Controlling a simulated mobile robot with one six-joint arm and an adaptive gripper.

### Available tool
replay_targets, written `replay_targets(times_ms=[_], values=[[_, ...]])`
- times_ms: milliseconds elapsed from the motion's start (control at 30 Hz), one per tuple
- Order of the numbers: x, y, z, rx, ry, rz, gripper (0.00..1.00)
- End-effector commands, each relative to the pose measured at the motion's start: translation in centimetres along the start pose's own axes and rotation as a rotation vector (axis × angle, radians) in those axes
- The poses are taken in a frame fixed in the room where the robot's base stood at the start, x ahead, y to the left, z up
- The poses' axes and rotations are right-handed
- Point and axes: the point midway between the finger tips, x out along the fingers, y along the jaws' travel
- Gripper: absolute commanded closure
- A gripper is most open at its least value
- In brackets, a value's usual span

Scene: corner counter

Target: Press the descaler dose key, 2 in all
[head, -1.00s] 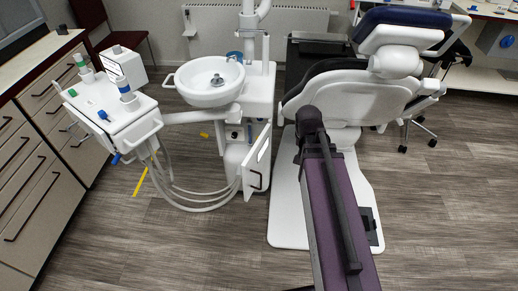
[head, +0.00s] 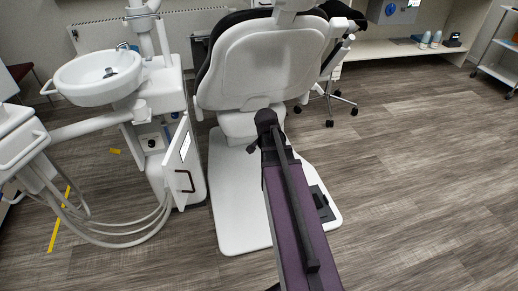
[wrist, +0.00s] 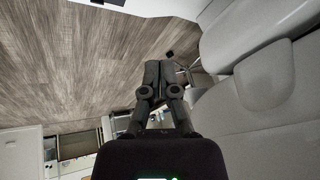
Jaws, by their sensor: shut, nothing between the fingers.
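No descaler dose key can be made out in either view. A blue and grey device (head: 392,11) with a small panel is cut off by the top edge of the head view, above the back bench. Its keys are too small to tell. My gripper (wrist: 160,70) shows in the wrist view with its two dark fingers together and nothing between them. It is in the air beside the grey dental chair (wrist: 255,110).
The dental chair (head: 262,65) stands ahead on its white base plate (head: 232,205). A basin (head: 98,78) and a cabinet with an open door (head: 180,165) stand left, with looping hoses. A stool base (head: 330,100) is behind the chair. The back bench (head: 430,52) holds small bottles. Floor at right is clear.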

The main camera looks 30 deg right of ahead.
Motion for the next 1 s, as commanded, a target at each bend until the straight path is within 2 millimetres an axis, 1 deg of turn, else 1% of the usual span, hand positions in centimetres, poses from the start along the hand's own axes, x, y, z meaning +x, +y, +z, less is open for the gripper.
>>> replay_targets(times_ms=[33,100,300,400,500,600,1000], values=[[2.1,0.6,-0.2,0.037,0.016,-0.002,1.0],[3.6,1.3,-1.0,0.09,0.038,-0.007,1.0],[7.5,3.1,-3.1,0.234,0.098,-0.024,1.0],[8.9,3.9,-4.0,0.292,0.122,-0.033,1.0],[9.9,4.5,-4.7,0.335,0.14,-0.04,1.0],[10.4,4.9,-5.2,0.361,0.151,-0.045,1.0],[10.5,5.0,-5.5,0.378,0.157,-0.048,1.0]])
